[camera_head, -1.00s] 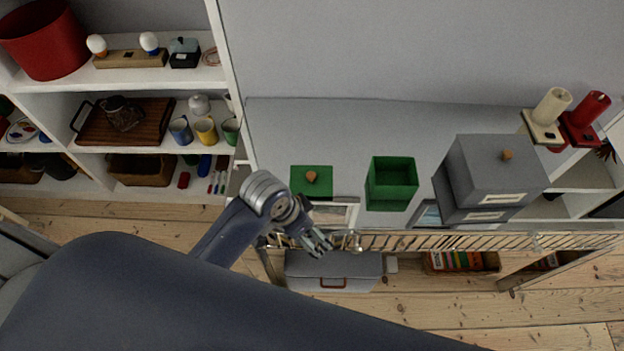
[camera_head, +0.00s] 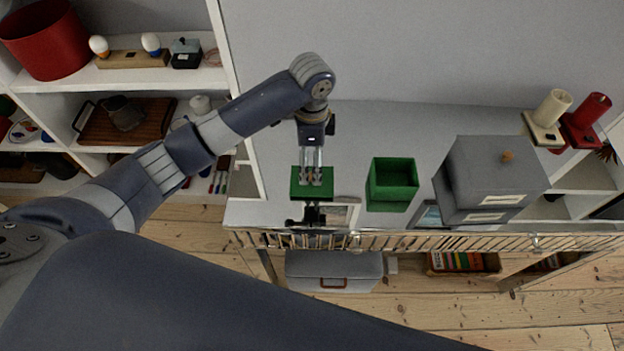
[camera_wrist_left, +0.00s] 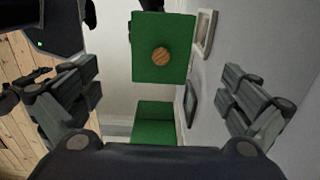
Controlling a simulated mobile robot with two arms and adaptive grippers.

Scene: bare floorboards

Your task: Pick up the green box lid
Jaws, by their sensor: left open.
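The green box lid (camera_head: 325,189) lies on the light-coloured table top and also shows in the left wrist view (camera_wrist_left: 147,31). Its round wooden knob (camera_wrist_left: 161,56) is visible there, but my gripper covers it in the head view. The open green box (camera_head: 391,184) stands to the right of the lid, apart from it; part of it shows in the left wrist view (camera_wrist_left: 154,124). My left gripper (camera_head: 313,180) is open over the lid, fingers pointing down at it. In the wrist view nothing is between its fingers. My right gripper is not in view.
Two stacked grey boxes (camera_head: 492,172) stand right of the green box. White shelves (camera_head: 203,76) stand at left. The table's back is clear.

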